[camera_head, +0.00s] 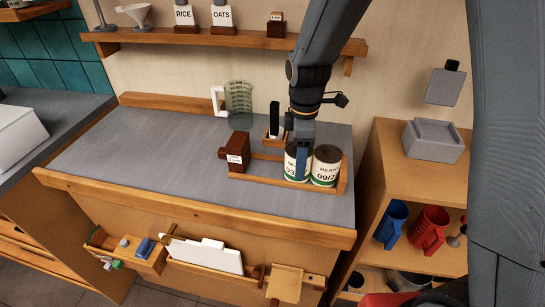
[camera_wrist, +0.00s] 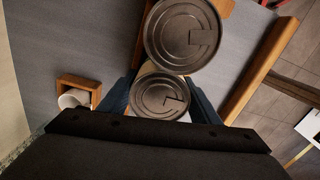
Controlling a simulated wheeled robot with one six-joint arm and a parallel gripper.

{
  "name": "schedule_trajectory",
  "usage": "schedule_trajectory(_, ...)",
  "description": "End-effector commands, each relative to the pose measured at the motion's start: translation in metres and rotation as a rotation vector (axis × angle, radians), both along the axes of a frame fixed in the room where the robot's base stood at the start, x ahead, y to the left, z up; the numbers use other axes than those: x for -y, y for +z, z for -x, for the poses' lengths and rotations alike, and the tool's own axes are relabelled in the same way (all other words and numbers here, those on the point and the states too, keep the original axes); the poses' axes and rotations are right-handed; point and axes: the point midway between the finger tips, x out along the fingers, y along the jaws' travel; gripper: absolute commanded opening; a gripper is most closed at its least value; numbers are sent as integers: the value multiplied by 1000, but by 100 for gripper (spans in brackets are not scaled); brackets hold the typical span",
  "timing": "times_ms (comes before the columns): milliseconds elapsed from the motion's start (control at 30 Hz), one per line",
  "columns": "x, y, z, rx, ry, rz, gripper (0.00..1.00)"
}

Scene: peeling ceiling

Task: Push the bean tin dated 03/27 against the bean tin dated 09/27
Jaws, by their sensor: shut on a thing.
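The bean tin dated 03/27 (camera_head: 290,167) stands upright in a low wooden rack; only "03" of its date shows beside my finger. My gripper (camera_head: 302,160) comes down from above and is shut on this tin, a finger on each side. In the wrist view its round metal lid (camera_wrist: 158,98) lies between my fingers. The bean tin dated 09/27 (camera_head: 326,171) stands upright just to its right, its date partly cut off. Its lid (camera_wrist: 183,38) sits right beside the held tin's lid in the wrist view. The tins look touching or almost so; I cannot tell which.
The rack's front rail (camera_head: 262,183) runs before the tins. A dark brown labelled block (camera_head: 235,155) stands at its left end. Behind are a small wooden holder (camera_head: 270,138) and a clear measuring jug (camera_head: 239,107). The left of the grey worktop (camera_head: 130,150) is clear.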

Motion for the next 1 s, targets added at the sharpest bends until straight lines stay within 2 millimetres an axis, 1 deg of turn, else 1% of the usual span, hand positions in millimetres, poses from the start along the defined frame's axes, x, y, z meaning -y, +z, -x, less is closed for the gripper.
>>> schedule_trajectory(33, 0, 0, 0, 0, 0, 0, 30)
schedule_trajectory(67, 0, 0, 0, 0, 0, 0, 60)
schedule_trajectory(100, 0, 0, 0, 0, 0, 0, 67)
schedule_trajectory(167, 0, 0, 0, 0, 0, 0, 77)
schedule_trajectory(200, 0, 0, 0, 0, 0, 0, 79)
schedule_trajectory(467, 0, 0, 0, 0, 0, 0, 79)
schedule_trajectory(567, 0, 5, -1, 2, 0, -1, 79)
schedule_trajectory(667, 0, 16, -1, 4, 0, -1, 79)
schedule_trajectory(800, 0, 38, -2, 5, 0, -2, 79)
schedule_trajectory(1000, 0, 65, -1, 3, 0, -1, 79)
